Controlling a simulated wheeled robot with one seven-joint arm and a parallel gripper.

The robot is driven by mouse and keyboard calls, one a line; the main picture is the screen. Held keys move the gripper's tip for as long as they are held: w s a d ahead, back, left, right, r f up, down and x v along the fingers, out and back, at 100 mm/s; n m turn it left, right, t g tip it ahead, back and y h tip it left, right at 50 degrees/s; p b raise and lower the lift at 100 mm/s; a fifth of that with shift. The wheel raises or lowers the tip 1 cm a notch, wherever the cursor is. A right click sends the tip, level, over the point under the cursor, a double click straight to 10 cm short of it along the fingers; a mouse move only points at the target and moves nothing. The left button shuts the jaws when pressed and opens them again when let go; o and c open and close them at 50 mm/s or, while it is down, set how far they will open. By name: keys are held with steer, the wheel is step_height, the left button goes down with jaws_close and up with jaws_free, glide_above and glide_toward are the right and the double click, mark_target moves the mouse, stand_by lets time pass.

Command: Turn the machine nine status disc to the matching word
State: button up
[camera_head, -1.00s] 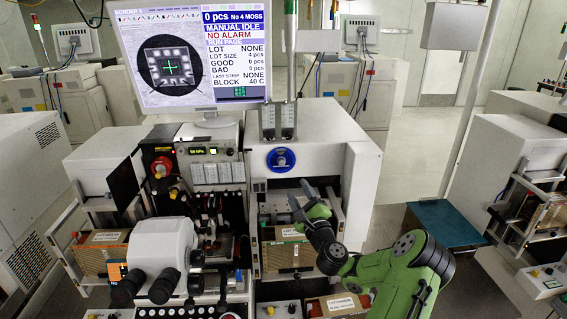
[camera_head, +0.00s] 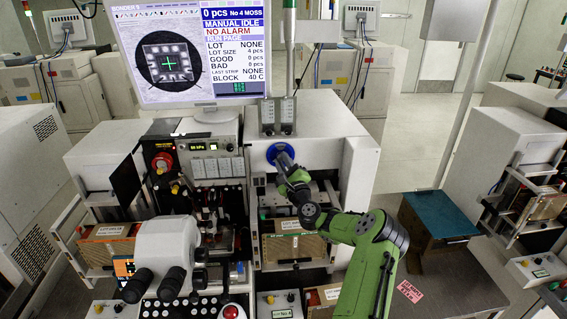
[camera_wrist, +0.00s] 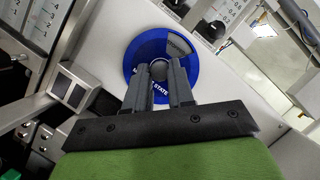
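The blue status disc (camera_wrist: 134,62) is on the white front panel of the machine. In the wrist view it has a grey hub, a grey window near its upper right and the partly covered white lettering "STATE". The disc also shows in the head view (camera_head: 271,152), partly hidden by my arm. My gripper (camera_wrist: 160,73) is in front of the disc, with its two dark fingers apart, one on each side of the hub. I cannot tell whether the fingers touch the hub. The monitor (camera_head: 190,55) reads "BONDER 9", "MANUAL IDLE" and "NO ALARM".
A signal tower pole (camera_head: 289,60) stands behind the disc panel. A microscope (camera_head: 165,250) and a red button (camera_head: 232,312) are at the lower left. Brown magazines (camera_head: 300,247) sit below my arm. A blue-topped stand (camera_head: 438,215) is to the right.

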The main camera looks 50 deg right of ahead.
jaws_close()
steer(key=shift+n, duration=0.4)
steer(key=shift+r+n+g+y+b, duration=0.15)
steer(key=shift+n+g+y+b, duration=0.6)
steer(key=shift+n, duration=1.9)
steer(key=shift+r+n+g+y+b, duration=0.15)
steer(key=shift+n+g+b, duration=1.1)
steer(key=shift+n, duration=1.45)
steer(key=shift+r+n+g+y+b, duration=0.2)
steer(key=shift+n+g+y+b, duration=0.3)
steer(key=shift+n+b, duration=1.55)
steer(key=shift+n+p, duration=0.65)
steer(key=shift+n, duration=0.05)
